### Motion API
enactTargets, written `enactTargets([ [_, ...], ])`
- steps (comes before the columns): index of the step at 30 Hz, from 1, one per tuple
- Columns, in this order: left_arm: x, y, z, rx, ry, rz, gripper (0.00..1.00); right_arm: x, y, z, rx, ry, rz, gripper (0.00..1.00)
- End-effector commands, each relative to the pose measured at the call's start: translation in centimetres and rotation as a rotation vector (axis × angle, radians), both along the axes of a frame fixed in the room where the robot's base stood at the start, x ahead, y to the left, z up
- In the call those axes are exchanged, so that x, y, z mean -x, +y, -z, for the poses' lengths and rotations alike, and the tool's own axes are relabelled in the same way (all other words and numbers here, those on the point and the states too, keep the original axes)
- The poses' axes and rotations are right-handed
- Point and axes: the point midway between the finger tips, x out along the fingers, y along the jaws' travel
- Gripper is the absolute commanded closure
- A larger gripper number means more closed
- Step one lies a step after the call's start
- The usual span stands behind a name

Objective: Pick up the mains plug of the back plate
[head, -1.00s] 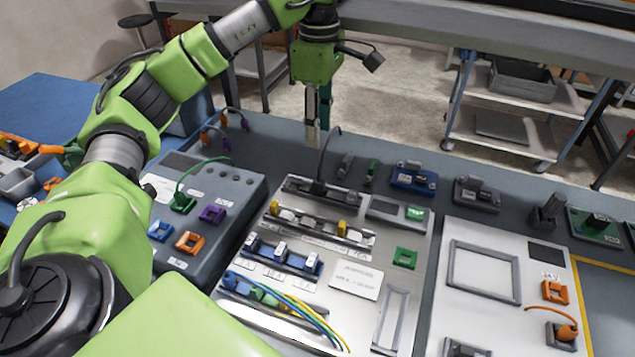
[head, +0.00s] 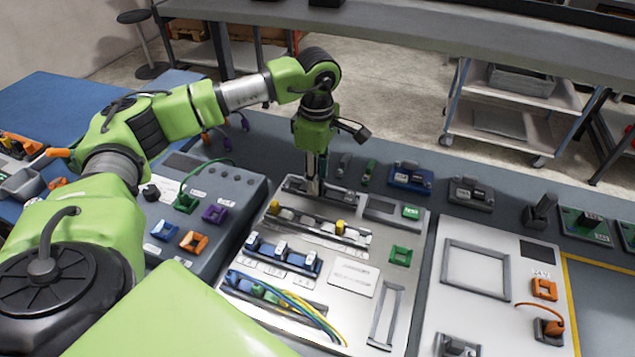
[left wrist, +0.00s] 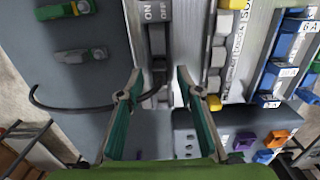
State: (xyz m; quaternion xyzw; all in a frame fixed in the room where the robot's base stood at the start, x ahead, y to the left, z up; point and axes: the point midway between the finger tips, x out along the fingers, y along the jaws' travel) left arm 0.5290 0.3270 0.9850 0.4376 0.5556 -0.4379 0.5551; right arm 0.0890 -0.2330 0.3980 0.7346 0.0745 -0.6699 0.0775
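My left gripper (head: 314,188) points down over the back edge of the middle metal plate (head: 356,244). In the left wrist view the left gripper (left wrist: 159,76) is open, with one teal finger on each side. The dark mains plug (left wrist: 157,68) shows between and just beyond the fingertips, below the ON/OFF switch (left wrist: 155,12). Its black cable (left wrist: 75,106) leaves the plug and curves off to the left. I cannot tell whether the fingers touch the plug. In the head view the plug is hidden by the gripper. My right gripper is not in view.
Rows of modules with yellow (head: 340,227) and blue (head: 283,255) parts sit on the plate. A grey box (head: 238,192) with coloured sockets stands to the left. Small blocks, such as a blue one (head: 410,178), line the bench behind. Another plate (head: 478,300) lies to the right.

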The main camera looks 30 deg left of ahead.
Motion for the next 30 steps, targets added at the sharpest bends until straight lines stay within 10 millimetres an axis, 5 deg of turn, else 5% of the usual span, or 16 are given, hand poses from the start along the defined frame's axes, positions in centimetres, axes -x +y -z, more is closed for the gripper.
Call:
enactTargets([
  [8,0.0,0.0,0.6,0.001,-0.001,0.0,0.67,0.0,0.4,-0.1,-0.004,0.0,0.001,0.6],
  [13,0.0,0.0,0.6,0.001,-0.001,0.0,1.0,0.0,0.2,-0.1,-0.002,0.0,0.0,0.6],
  [30,-0.1,0.0,-0.8,0.001,-0.004,0.0,1.0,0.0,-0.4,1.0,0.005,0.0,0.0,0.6],
])
